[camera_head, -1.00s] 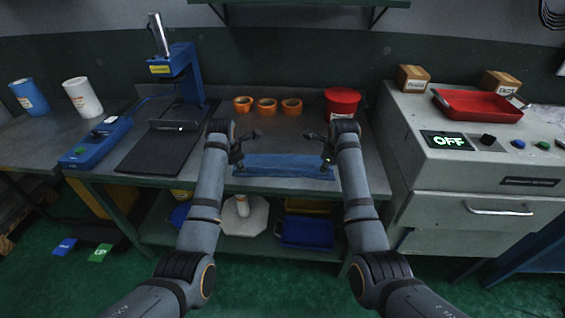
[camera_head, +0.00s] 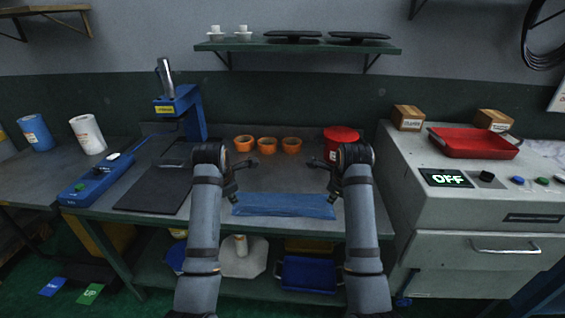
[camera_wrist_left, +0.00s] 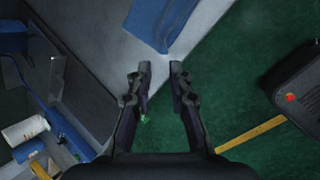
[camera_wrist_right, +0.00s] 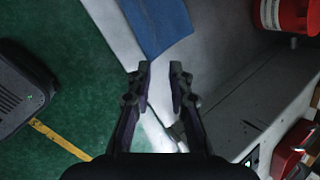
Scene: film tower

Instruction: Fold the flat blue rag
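The blue rag (camera_head: 285,206) lies flat along the front edge of the workbench, as a wide strip. Its near part shows at the top of the left wrist view (camera_wrist_left: 160,18) and the right wrist view (camera_wrist_right: 158,24). My left gripper (camera_head: 233,193) is near the rag's left end, and my right gripper (camera_head: 333,191) is near its right end. In the wrist views, both the left gripper (camera_wrist_left: 160,70) and the right gripper (camera_wrist_right: 160,70) have a gap between their fingers with nothing in it. The rag lies beyond the fingertips, apart from them in the picture.
Several orange rings (camera_head: 267,145) and a red canister (camera_head: 341,142) stand behind the rag. A blue press (camera_head: 181,105) with a dark mat (camera_head: 153,190) is to the left. A grey machine (camera_head: 470,207) bounds the right side. A shelf (camera_head: 297,47) hangs above.

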